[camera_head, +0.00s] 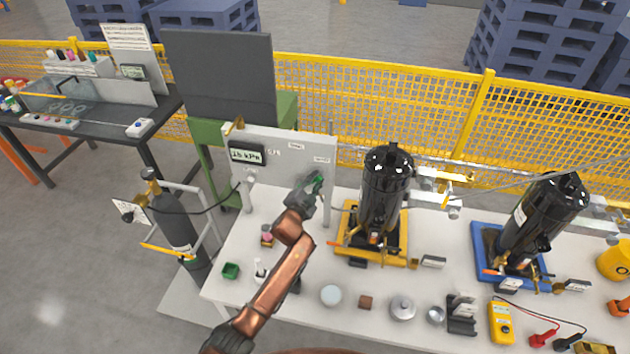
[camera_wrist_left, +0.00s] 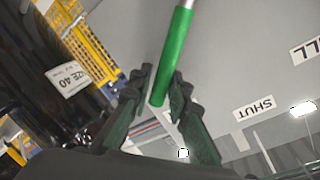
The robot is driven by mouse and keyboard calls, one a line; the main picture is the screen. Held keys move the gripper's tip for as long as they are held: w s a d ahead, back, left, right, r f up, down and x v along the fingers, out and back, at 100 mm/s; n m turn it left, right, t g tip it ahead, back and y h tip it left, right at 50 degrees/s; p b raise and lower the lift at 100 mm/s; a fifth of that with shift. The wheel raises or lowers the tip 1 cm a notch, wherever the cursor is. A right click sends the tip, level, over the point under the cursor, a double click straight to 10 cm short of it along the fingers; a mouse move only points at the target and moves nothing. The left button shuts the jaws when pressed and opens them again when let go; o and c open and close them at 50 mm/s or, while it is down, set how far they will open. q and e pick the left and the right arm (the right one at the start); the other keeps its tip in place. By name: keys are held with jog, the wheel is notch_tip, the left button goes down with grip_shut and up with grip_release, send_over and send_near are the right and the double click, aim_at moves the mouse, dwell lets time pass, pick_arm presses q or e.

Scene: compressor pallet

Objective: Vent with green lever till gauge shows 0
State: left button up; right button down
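The light grey panel (camera_head: 285,142) stands at the back left of the white bench. Its gauge display (camera_head: 247,155) seems to read 16 kPa. My left gripper (camera_head: 312,188) is at the panel's lower right, with the green lever (camera_head: 318,180) at its fingers. In the left wrist view the green lever (camera_wrist_left: 176,52) runs down between the dark fingertips (camera_wrist_left: 163,82), which close in on both sides near its end. The panel there bears a SHUT label (camera_wrist_left: 254,109) and a partly cut-off label ending in LL. My right gripper is not in view.
A black tank on a yellow base (camera_head: 345,240) stands right of my left gripper, and another on a blue base (camera_head: 480,240) farther right. Small items, a metal lid (camera_head: 402,308) and a yellow meter (camera_head: 501,322) line the bench front. A gas cylinder (camera_head: 172,220) stands left.

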pick_arm(q)
jog(key=shift+o, duration=1.2)
jog(key=shift+a, duration=0.1)
jog(key=shift+s+a+r, duration=0.1)
jog(key=shift+s+a, duration=0.1)
jog(key=shift+s, duration=0.2)
jog(key=v, duration=1.1)
